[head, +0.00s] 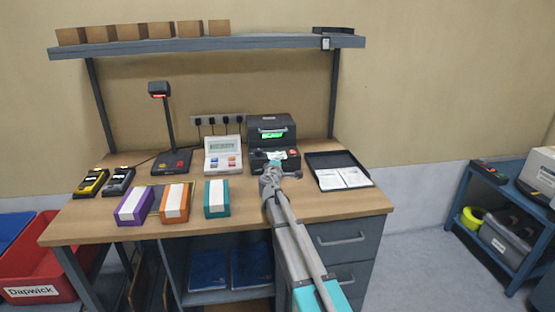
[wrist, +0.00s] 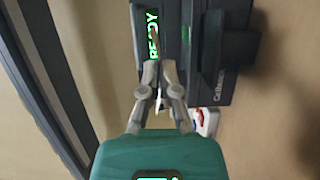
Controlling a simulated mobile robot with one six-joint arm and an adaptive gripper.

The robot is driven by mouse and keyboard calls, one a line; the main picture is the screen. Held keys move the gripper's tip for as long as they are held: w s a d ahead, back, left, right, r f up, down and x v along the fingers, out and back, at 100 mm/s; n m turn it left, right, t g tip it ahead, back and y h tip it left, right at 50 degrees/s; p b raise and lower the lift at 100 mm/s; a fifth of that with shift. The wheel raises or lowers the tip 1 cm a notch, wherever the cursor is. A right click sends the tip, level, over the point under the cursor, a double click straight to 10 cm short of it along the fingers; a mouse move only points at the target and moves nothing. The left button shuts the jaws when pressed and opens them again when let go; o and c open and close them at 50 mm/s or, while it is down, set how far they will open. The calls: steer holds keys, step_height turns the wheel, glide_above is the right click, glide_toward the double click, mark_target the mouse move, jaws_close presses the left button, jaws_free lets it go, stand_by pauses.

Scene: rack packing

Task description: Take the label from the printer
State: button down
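The label printer (head: 272,135) is a dark box with a lit green display at the back of the bench. It also shows in the wrist view (wrist: 212,50), where its display reads READY. The label (head: 277,155) is a small pale piece at the printer's front. In the wrist view a thin strip, seen nearly edge-on, runs between my fingertips, with a white end (wrist: 158,103) showing between the fingers. My gripper (head: 268,168) is at the printer's front, its fingers (wrist: 159,70) close together on this strip. Most of the label's face is hidden in the wrist view.
A white keypad device (head: 223,155) stands left of the printer, and a black tray (head: 338,160) with white sheets lies to its right. Purple, orange and teal boxes (head: 216,198) stand toward the front. A scanner on a stand (head: 170,160) is further left. A shelf (head: 210,43) spans above.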

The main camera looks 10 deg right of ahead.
steer(key=s+a+r+p, duration=0.4)
steer(key=s+r+p, duration=0.2)
steer(key=s, duration=0.5)
steer(key=shift+r, duration=0.55)
